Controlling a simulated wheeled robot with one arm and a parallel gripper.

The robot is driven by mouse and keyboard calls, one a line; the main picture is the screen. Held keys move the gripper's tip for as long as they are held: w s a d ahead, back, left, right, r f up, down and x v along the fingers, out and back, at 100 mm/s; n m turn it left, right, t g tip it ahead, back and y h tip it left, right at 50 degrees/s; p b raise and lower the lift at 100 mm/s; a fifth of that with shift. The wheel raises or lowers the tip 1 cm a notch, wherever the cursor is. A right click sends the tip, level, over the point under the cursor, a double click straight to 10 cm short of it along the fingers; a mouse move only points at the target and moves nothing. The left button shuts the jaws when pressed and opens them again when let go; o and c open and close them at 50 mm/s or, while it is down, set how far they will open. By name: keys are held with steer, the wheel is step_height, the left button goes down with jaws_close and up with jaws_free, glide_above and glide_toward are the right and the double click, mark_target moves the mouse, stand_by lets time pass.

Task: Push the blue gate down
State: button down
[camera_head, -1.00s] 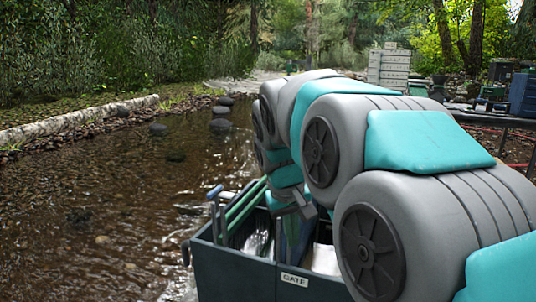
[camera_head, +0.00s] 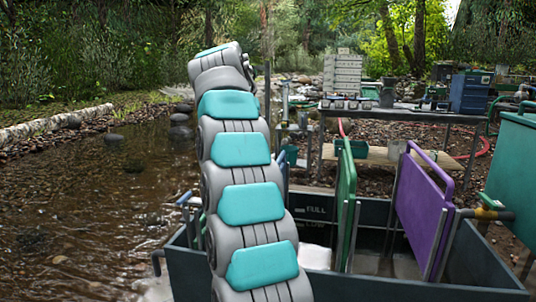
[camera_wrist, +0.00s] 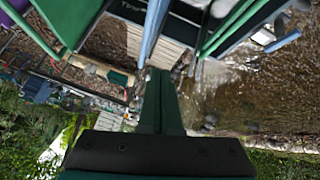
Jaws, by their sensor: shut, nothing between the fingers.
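My gripper (camera_wrist: 158,75) shows in the wrist view as dark green fingers pressed together, with nothing between them. In that upside-down view, a narrow light-blue strip (camera_wrist: 154,30), seemingly the blue gate's edge, lies just beyond the fingertips. I cannot tell whether they touch it. In the head view a narrow blue-grey strip (camera_head: 284,180) shows right of my arm, perhaps the same gate. My arm covers most of it, and my gripper is hidden there. The dark trough (camera_head: 390,287) holds a green gate (camera_head: 346,185) and a tilted purple gate (camera_head: 424,205).
Green bars (camera_wrist: 232,28) and a blue-ended handle (camera_wrist: 284,42) stand beside the strip in the wrist view. A table (camera_head: 400,112) with bins is behind the trough. A teal panel (camera_head: 515,170) is at right. Open creek water (camera_head: 85,210) lies left.

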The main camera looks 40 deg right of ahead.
steer(key=d+r+m+h, duration=0.1)
steer(key=d+r+m, duration=0.1)
steer(key=d, duration=0.2)
steer(key=b, duration=0.2)
glide_toward(279, 158)
step_height(279, 158, down, 2)
steer(key=w+d, duration=0.3)
steer(key=shift+s+d+f, duration=0.1)
steer(key=shift+s+f, duration=0.1)
steer(key=shift+f, duration=0.4)
steer(key=shift+s+d+f, duration=0.1)
steer(key=shift+s+f, duration=0.1)
steer(key=shift+f, duration=0.35)
steer(key=shift+f, duration=0.1)
step_height(279, 158, down, 8)
steer(key=b, duration=0.8)
steer(key=shift+r, duration=0.25)
